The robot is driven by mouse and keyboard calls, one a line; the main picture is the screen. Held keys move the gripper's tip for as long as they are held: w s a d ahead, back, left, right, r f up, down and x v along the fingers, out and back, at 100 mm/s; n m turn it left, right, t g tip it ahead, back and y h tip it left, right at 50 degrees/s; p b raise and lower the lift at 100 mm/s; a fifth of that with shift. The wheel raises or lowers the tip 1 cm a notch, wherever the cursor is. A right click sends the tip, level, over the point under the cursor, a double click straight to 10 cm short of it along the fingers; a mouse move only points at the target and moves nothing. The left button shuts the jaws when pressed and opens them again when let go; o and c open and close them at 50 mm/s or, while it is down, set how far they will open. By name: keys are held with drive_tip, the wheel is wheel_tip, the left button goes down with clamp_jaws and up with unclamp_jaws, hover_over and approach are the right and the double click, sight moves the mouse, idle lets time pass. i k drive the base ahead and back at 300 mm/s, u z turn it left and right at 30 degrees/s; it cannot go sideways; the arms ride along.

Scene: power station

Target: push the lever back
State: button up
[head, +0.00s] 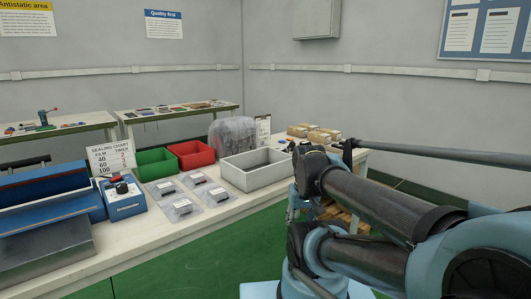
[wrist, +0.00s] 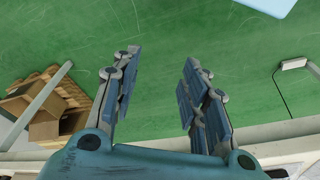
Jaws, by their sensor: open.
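A blue sealing machine (head: 40,200) stands on the bench at the left of the head view. A black bar handle (head: 22,163) lies along its upper back edge and looks like the lever; its left end is out of frame. A blue control box (head: 124,198) with a knob stands to the machine's right. My gripper (wrist: 158,68) is open and empty in the wrist view, with green floor between its fingers. It is far from the handle, off to the right with my arm. I cannot make out its fingers in the head view.
The white bench (head: 150,235) carries several grey bags, a green bin (head: 155,165), a red bin (head: 192,153) and a grey tray (head: 256,168). A sealing chart (head: 111,158) stands behind the control box. Cardboard boxes (wrist: 45,128) and a wooden pallet (wrist: 72,122) are left of my gripper.

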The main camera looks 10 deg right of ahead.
sight(292, 144)
drive_tip(key=u, duration=0.2)
drive_tip(key=k, duration=1.3)
drive_tip(key=z, duration=0.3)
drive_tip(key=i, duration=1)
drive_tip(key=u, duration=0.05)
